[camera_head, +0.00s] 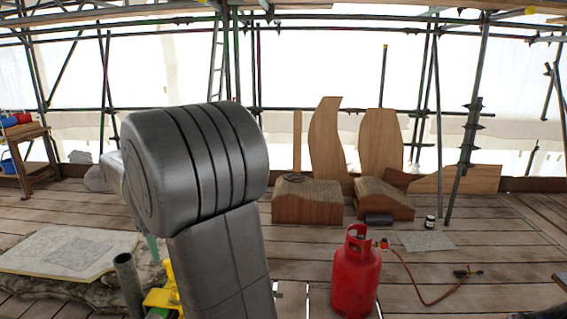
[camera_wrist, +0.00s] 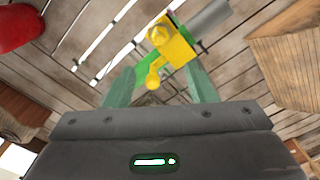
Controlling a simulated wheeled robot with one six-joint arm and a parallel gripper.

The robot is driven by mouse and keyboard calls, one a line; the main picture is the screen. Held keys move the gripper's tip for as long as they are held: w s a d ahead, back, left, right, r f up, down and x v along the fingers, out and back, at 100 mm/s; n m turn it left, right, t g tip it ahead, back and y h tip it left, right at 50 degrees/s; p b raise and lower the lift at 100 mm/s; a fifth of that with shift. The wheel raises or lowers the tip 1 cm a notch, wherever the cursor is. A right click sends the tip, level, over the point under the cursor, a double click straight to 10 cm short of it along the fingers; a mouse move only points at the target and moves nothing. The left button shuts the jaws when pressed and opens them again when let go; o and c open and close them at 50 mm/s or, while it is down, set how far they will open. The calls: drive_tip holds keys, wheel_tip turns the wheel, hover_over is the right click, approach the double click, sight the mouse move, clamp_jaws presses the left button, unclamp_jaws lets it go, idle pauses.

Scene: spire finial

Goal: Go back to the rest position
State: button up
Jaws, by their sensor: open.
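My gripper (camera_wrist: 160,72) shows in the wrist view with its two pale green fingers spread apart. A yellow fitting (camera_wrist: 180,48) with a round knob appears beyond and between the fingers. I cannot tell its distance from them, but neither finger appears closed on it. A grey tube (camera_wrist: 210,18) and a green part adjoin the fitting. In the head view my grey arm stands in the middle and hides much of the gripper. The yellow fitting (camera_head: 160,298) and grey tube (camera_head: 128,282) show at its lower left.
A red gas bottle (camera_head: 356,275) with a hose stands right of my arm. Wooden blocks (camera_head: 308,202) and tall curved panels (camera_head: 326,140) stand behind. A pale slab (camera_head: 65,252) lies at left. Scaffolding (camera_head: 470,110) rings the plank deck; planks at right are mostly clear.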

wheel_tip(320, 180, down, 14)
drive_tip(key=shift+s+r+p, duration=0.1)
drive_tip(key=shift+s+p, duration=0.05)
drive_tip(key=shift+p, duration=0.45)
drive_tip(key=shift+n, duration=0.5)
drive_tip(key=n, duration=0.4)
drive_tip(key=shift+n+p, duration=0.3)
drive_tip(key=shift+n, duration=0.1)
drive_tip(key=n+p, duration=0.1)
drive_tip(key=n, duration=0.5)
drive_tip(key=shift+r, duration=0.1)
wheel_tip(320, 180, up, 10)
drive_tip(key=shift+f+b, duration=0.15)
drive_tip(key=shift+b, duration=0.35)
